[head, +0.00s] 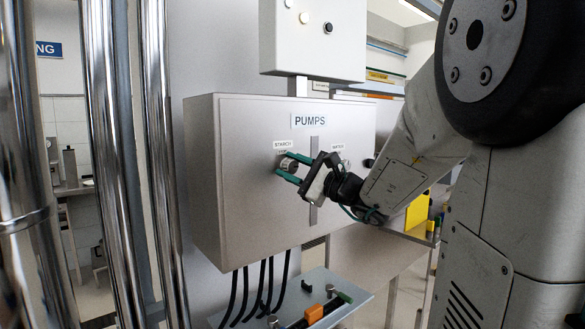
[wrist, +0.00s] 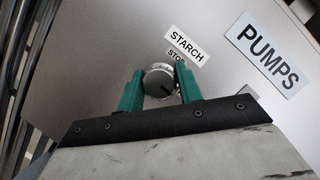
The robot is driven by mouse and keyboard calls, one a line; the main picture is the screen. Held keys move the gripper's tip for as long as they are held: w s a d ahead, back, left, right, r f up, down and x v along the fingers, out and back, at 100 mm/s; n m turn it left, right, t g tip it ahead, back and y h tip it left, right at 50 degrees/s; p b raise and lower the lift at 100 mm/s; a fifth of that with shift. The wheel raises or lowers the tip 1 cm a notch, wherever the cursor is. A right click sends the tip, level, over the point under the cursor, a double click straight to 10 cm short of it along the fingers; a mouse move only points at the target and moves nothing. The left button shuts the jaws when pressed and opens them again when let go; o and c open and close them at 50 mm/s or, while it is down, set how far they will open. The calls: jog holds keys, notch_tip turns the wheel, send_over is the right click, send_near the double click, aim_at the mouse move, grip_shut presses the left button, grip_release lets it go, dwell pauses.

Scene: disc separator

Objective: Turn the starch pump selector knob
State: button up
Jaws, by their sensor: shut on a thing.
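The starch pump selector knob (head: 288,165) is a round silver knob on the front of the grey PUMPS box (head: 230,215), below the STARCH label (head: 284,144). In the wrist view the knob (wrist: 159,81) shows a dark pointer line, tilted in the picture, and a partly covered STOP mark (wrist: 176,54) beside it. My gripper (head: 287,167) reaches in from the right. Its two green fingers are shut on the knob, one on each side, as the wrist view of the gripper (wrist: 160,88) also shows.
A second label and knob (head: 346,164) sit to the right on the same box, partly behind my gripper. A vertical handle strip (head: 313,213) runs between them. Black cables (head: 262,290) hang below. Shiny pipes (head: 115,150) stand at the left.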

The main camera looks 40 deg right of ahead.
jog(key=o, duration=1)
jog(key=v, duration=0.7)
jog(key=shift+s, duration=0.35)
jog(key=shift+d+f, duration=0.1)
jog(key=shift+f, duration=0.05)
